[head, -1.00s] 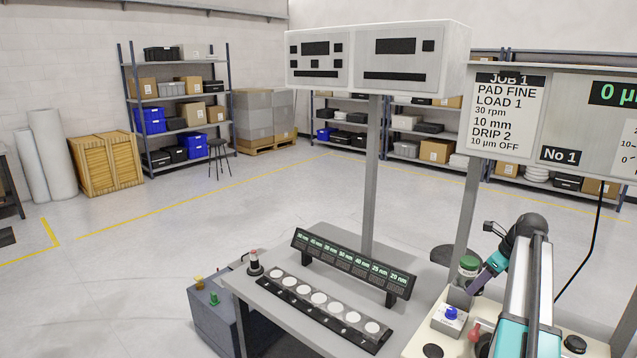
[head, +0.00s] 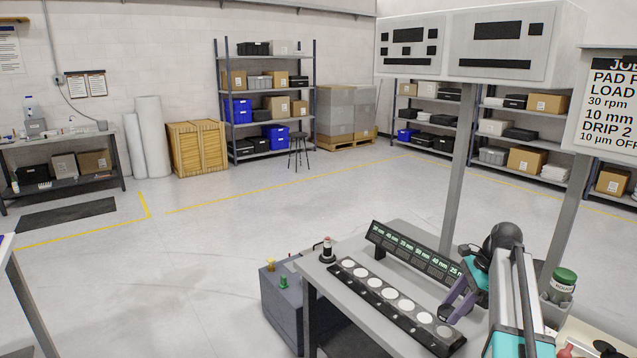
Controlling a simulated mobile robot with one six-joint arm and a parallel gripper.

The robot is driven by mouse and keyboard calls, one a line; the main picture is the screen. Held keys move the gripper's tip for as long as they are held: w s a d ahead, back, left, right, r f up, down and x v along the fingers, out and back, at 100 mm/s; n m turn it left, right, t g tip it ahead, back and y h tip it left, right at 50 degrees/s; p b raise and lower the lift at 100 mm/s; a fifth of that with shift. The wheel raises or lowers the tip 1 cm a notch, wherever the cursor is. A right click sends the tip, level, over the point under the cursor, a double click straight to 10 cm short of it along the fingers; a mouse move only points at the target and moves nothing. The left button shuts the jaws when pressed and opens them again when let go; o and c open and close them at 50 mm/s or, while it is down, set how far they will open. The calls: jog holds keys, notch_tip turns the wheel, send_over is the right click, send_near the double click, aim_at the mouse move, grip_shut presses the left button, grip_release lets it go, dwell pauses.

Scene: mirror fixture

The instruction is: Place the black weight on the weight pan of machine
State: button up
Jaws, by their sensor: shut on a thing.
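My gripper (head: 458,300) has purple fingers and hangs at the right end of the grey bench (head: 318,272). It is shut on a small black thing at its tips, which I take to be the black weight (head: 446,313); it is small and partly hidden by the fingers. The held thing appears in front of the right end of the row of white discs (head: 388,293); I cannot tell its height above the bench. The machine's pale top (head: 597,336) shows only at the lower right corner. I cannot make out its weight pan.
A black label rack (head: 412,252) stands behind the discs. A green-capped bottle (head: 563,285) sits in a holder right of my arm. Grey posts rise behind the bench. A grey box (head: 283,310) with knobs stands left of it. The floor to the left is open.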

jog(key=s+a+f+n+g+b, duration=0.1)
jog(key=a+n, duration=0.3)
jog(key=a, duration=0.6)
jog(key=s+a+f+n+g+h+b, duration=0.1)
jog(key=a+n, duration=0.4)
jog(key=a, duration=0.5)
notch_tip(320, 180, down, 2)
jog(key=shift+s+a+f+g+b, duration=0.2)
jog(key=shift+s+a+g+b, duration=0.2)
jog(key=shift+g+b, duration=0.3)
jog(key=shift+d, duration=0.15)
jog(key=d, duration=0.6)
jog(key=shift+d, duration=0.35)
